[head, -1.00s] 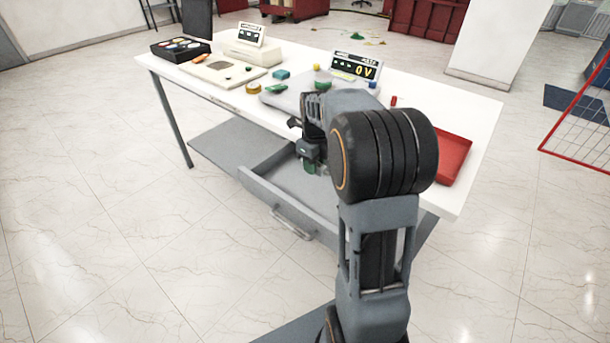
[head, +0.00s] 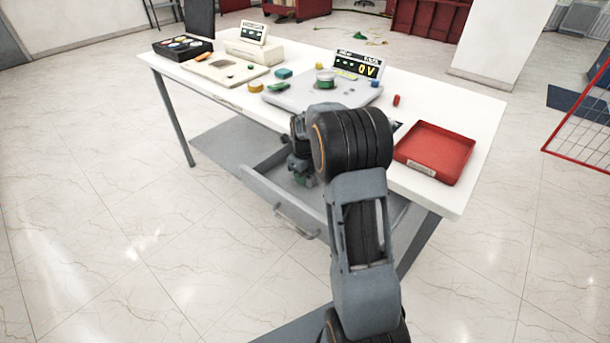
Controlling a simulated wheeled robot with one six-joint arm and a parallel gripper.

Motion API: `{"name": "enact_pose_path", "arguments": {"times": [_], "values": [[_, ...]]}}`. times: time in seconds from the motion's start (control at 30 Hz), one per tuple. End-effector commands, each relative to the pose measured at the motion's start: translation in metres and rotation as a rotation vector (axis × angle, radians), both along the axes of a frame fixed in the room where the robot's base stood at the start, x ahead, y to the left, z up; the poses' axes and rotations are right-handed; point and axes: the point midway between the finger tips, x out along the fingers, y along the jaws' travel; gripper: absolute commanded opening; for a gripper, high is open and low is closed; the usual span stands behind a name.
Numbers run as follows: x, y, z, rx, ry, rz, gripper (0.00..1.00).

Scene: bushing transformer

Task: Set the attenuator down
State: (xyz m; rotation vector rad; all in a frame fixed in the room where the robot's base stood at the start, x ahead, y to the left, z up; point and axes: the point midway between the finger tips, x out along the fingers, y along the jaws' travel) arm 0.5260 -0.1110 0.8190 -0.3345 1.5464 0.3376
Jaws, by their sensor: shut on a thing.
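My gripper (head: 303,173) points down over the open grey drawer (head: 255,182) under the front of the table. It is shut on a small green piece (head: 309,181), which I take to be the attenuator. Only a bit of the piece shows at the fingertips; my gripper and arm hide the rest. I cannot tell whether it touches the drawer floor.
The white table (head: 465,120) carries a grey unit with a 0 V display (head: 358,66), a red tray (head: 435,152) at the right, a beige device (head: 225,70), a black box (head: 182,48) and several small coloured parts. The drawer's left part looks empty.

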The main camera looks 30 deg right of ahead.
Motion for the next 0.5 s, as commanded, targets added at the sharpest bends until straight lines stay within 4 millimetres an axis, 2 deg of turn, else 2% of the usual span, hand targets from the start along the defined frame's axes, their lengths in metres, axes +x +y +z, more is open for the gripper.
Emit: {"name": "enact_pose_path", "arguments": {"times": [0.3,0.33,0.5], "values": [[0.0001,-0.0002,-0.0027,0.000,-0.001,0.000,0.05],[0.0001,-0.0002,-0.0029,0.000,-0.001,0.000,0.30],[0.0001,-0.0002,-0.0020,0.000,-0.001,0.000,0.47]]}}
